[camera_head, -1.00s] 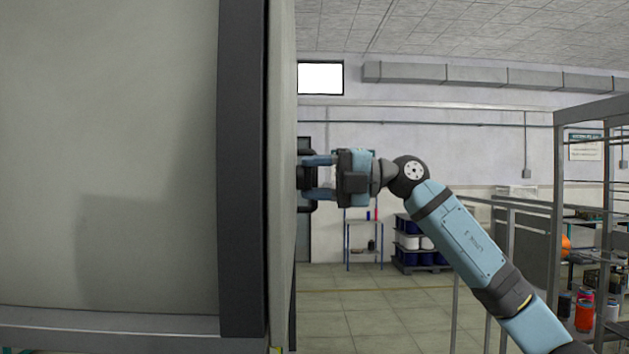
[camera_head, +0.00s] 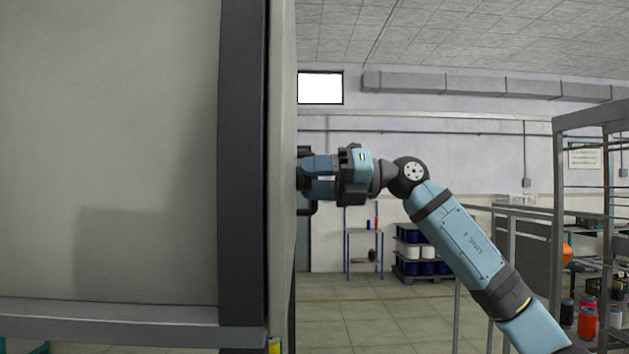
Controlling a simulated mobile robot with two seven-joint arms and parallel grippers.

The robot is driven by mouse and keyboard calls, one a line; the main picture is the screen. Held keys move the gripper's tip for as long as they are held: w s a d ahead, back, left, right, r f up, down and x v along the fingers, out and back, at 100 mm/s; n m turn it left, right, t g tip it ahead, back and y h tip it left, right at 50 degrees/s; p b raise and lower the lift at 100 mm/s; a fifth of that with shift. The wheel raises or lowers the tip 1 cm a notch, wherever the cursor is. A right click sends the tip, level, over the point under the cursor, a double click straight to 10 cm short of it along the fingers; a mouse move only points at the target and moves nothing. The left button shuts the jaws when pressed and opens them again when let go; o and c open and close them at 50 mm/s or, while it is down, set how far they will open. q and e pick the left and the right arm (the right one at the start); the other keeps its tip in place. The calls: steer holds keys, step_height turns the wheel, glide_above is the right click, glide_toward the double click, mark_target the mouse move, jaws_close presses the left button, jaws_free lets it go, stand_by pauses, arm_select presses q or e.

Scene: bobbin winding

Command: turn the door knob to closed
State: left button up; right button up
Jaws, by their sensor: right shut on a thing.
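The door knob (camera_head: 304,208) is a dark piece on the side face of a large grey cabinet (camera_head: 283,120), seen edge-on. Only part of it shows past the fingers. My right gripper (camera_head: 308,178) reaches in from the right with its blue fingers at this side face. It is shut on the knob, and the fingers hide most of the grip. The wrist looks tilted about its own axis. My left gripper is not in view.
The cabinet's pale panel and dark frame (camera_head: 242,180) fill the left side. A metal rack (camera_head: 560,220) with coloured spools stands at the right. A small shelf (camera_head: 362,240) and stacked blue and white spools (camera_head: 420,250) stand at the back. The tiled floor between is clear.

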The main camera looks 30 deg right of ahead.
stand_by(0.3)
steer(key=o, duration=0.9)
steer(key=shift+d, duration=0.1)
steer(key=shift+b+v, duration=1.8)
steer(key=shift+v, duration=5.05)
